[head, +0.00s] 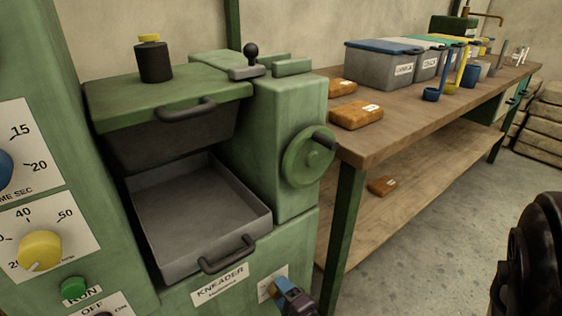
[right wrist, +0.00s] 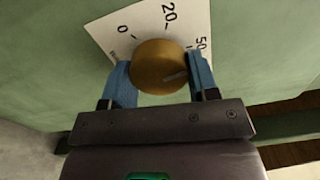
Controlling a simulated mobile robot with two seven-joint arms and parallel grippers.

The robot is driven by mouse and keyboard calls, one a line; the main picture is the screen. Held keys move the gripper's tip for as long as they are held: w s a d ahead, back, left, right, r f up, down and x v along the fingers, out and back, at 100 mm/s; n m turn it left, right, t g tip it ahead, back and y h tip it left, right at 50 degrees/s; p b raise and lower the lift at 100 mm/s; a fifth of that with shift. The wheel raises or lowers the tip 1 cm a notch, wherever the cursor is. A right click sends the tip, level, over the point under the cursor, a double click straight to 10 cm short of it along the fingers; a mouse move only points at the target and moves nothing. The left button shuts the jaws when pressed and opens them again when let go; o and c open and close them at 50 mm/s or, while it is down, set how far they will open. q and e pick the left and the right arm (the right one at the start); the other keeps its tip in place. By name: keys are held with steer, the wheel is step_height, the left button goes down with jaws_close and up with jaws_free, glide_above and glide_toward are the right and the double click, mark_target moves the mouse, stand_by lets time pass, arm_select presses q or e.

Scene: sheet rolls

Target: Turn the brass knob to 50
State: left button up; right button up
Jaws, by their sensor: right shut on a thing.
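The brass knob (right wrist: 158,66) sits on a white scale plate (right wrist: 143,27) on the green machine. The plate shows 0, 20 and 50. In the right wrist view, the blue fingers of my right gripper (right wrist: 162,80) are shut on the knob, one at each side. A dark pointer line on the knob runs to the right, towards the right finger on the 50 side; its exact reading is unclear. In the head view my right gripper (head: 290,296) is at the bottom edge, by the knob (head: 279,284), which is partly hidden. My left gripper is not in view.
The kneader's open grey tray (head: 262,218) with its handle juts out above the knob. A green handwheel (head: 307,157) is on the machine's right side. A yellow knob (head: 39,250) is on the left panel. A wooden workbench (head: 390,135) stands to the right.

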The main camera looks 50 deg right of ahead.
steer(key=shift+m, duration=1)
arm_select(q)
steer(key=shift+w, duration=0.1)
arm_select(e)
steer(key=shift+f, duration=0.1)
steer(key=o, duration=0.9)
arm_select(q)
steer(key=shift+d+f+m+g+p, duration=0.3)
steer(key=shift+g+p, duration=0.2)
steer(key=shift+p, duration=0.5)
arm_select(e)
steer(key=shift+v, duration=5.45)
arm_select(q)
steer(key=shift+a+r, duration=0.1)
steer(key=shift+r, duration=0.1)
